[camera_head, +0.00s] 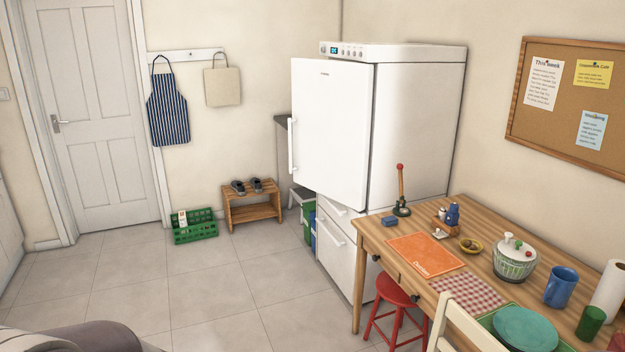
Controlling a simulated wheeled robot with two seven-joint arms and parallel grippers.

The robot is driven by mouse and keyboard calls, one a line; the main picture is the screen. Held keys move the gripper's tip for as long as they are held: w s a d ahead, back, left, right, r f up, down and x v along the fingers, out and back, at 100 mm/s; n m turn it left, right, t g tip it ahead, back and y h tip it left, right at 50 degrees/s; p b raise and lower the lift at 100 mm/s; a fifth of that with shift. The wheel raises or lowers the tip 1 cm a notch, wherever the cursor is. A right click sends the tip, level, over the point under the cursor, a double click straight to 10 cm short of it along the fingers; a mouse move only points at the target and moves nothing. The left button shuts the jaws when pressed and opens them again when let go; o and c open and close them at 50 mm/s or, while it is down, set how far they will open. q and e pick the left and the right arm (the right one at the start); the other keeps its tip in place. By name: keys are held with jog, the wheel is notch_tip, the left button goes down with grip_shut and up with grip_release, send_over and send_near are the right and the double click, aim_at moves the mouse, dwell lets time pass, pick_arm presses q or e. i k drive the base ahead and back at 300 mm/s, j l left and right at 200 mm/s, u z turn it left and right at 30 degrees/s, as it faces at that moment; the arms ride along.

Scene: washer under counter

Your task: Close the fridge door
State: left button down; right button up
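The white fridge (420,125) stands against the wall right of the picture's middle, with a control panel along its top front. Its upper door (332,125) is swung partly open, hinged on the right. The door's free left edge sticks out past the body, and its white vertical handle (292,147) is on that edge. The inside of the fridge is hidden behind the door. Below it, the white lower drawer fronts (334,250) look shut. Neither of my grippers is in view.
A wooden table (450,222) with crafts and dishes stands right of the fridge, with a red stool (392,298) in front. A wooden shoe bench (253,207) and green crate (195,227) are at the back.

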aim_at(331, 120)
jog(key=i+j+u, duration=0.25)
jog(key=i, duration=0.6)
jog(key=i+u, duration=0.25)
jog(key=i, duration=0.6)
